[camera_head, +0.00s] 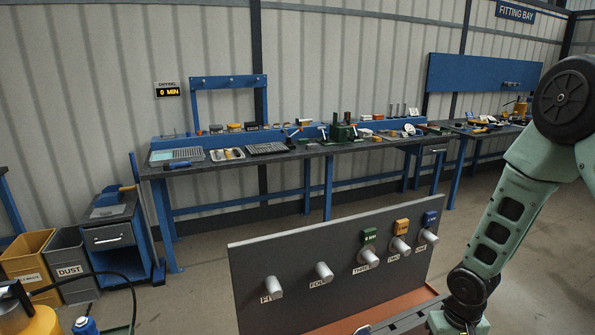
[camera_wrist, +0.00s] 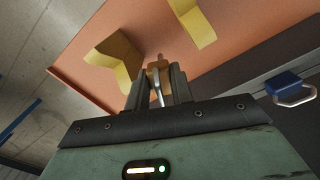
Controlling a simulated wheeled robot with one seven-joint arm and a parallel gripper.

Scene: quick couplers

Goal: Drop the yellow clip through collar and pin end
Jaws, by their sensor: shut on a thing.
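In the wrist view my gripper (camera_wrist: 160,90) is shut on a small ochre-yellow piece with a bright metal part, which looks like the yellow clip (camera_wrist: 157,68). The fingers hide part of it. Behind it are an orange surface and two yellow brackets (camera_wrist: 116,58); I cannot tell whether the clip touches them. In the head view a grey panel (camera_head: 300,295) carries a row of light pin ends, including the TWO pin (camera_head: 400,246) and THREE pin (camera_head: 369,258). The collar cannot be made out clearly. The gripper's fingers are out of the head view.
A blue block with a metal loop (camera_wrist: 290,88) is at the right of the wrist view. An orange tray (camera_head: 395,310) lies at the panel's foot. A workbench (camera_head: 300,151) with tools stands along the wall, with open floor before it. Bins (camera_head: 70,262) stand at left.

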